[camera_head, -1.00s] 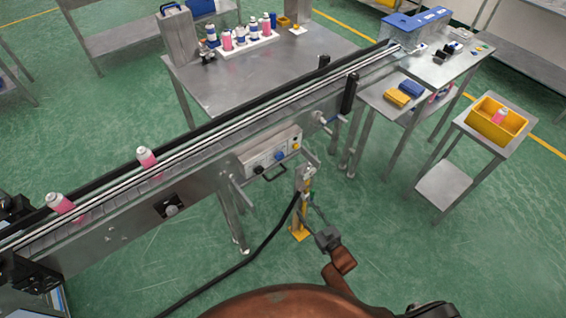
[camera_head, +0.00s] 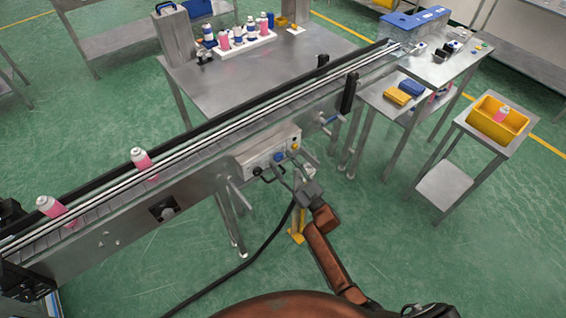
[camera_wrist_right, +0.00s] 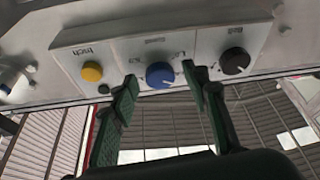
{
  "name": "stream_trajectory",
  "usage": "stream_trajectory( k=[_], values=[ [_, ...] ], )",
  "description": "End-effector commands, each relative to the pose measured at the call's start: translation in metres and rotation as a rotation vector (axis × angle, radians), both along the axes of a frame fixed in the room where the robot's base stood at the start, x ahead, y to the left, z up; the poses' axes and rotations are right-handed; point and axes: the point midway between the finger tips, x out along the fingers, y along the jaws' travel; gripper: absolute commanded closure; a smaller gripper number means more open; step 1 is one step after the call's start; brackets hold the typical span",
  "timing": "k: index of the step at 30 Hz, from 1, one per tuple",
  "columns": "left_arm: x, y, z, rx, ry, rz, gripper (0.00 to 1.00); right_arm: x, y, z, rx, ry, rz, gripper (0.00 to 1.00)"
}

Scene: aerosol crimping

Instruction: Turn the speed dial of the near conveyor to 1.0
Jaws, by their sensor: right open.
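The near conveyor (camera_head: 120,215) runs diagonally across the head view. Its control box (camera_head: 243,164) is on the side facing me. The blue dial (camera_head: 279,157) sits between a dark knob and a yellow button; it also shows in the right wrist view (camera_wrist_right: 160,76), with a pale mark on its face. Its exact setting is too small to read. My right gripper (camera_head: 283,174) is open in front of the box. In the right wrist view its green-padded fingers (camera_wrist_right: 160,88) stand either side of the blue dial, with no clear contact. My left gripper is not in view.
The yellow button (camera_wrist_right: 92,72) and dark knob (camera_wrist_right: 235,61) flank the dial closely. Pink cans (camera_head: 142,160) stand on the belt. A yellow bin (camera_head: 484,128) is on a right-hand stand. Open floor lies right of my arm.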

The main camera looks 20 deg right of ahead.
Motion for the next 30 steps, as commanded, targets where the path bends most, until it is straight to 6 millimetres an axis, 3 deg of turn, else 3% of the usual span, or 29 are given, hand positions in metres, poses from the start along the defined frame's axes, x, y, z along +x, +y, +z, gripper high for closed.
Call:
stream_trajectory(
  k=[9,27,30],
  values=[
    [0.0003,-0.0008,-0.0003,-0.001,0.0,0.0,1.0,0.0028,0.001,0.0015,0.0,0.0,0.0,0.57],
    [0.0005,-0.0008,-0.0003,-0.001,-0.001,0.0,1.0,0.0026,0.0008,0.0013,0.0,0.0,0.0,0.99],
    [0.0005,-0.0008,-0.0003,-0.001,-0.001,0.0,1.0,0.0026,0.0008,0.0013,-0.002,-0.001,-0.001,0.99]
  ],
)
